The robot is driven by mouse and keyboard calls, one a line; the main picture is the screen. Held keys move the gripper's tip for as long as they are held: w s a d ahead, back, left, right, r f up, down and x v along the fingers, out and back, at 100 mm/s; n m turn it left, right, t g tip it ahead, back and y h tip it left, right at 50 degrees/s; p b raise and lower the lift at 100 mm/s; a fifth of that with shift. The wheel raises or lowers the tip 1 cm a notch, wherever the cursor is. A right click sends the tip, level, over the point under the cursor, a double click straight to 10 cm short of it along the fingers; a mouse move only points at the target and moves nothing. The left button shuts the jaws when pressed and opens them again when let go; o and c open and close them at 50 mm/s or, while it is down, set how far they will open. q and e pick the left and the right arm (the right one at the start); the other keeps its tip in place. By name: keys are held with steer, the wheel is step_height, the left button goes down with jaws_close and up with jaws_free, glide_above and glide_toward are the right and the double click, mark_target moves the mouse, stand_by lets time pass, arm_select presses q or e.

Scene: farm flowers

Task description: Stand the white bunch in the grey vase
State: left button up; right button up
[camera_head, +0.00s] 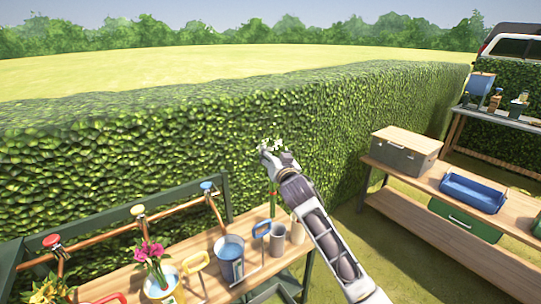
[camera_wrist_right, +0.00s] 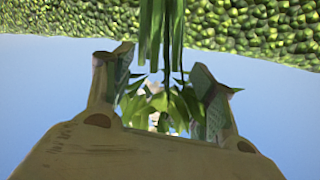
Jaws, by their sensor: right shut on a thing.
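My right gripper (camera_head: 275,152) is shut on the white bunch (camera_head: 268,144), high in front of the hedge. In the right wrist view the fingers (camera_wrist_right: 163,95) close around the bunch's leaves (camera_wrist_right: 165,103). Its green stems (camera_wrist_right: 160,35) run to the top of that view, and the pale blooms are mostly hidden. In the head view, stems hang below the gripper above the bench. I cannot tell which is the grey vase. My left gripper is out of view.
A pipe with red, yellow and blue taps (camera_head: 138,210) runs behind. A crate (camera_head: 404,160) and blue tray (camera_head: 472,192) occupy the right bench.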

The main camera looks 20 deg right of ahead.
steer(key=shift+w+d+h, duration=0.1)
steer(key=shift+d+h, duration=0.3)
steer(key=shift+d, duration=0.45)
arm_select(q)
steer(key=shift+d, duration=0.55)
arm_select(e)
steer(key=shift+d+f+m, duration=0.1)
steer(key=shift+d+m, duration=0.15)
steer(key=shift+m, duration=0.05)
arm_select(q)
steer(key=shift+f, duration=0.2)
arm_select(e)
steer(key=shift+f, duration=0.25)
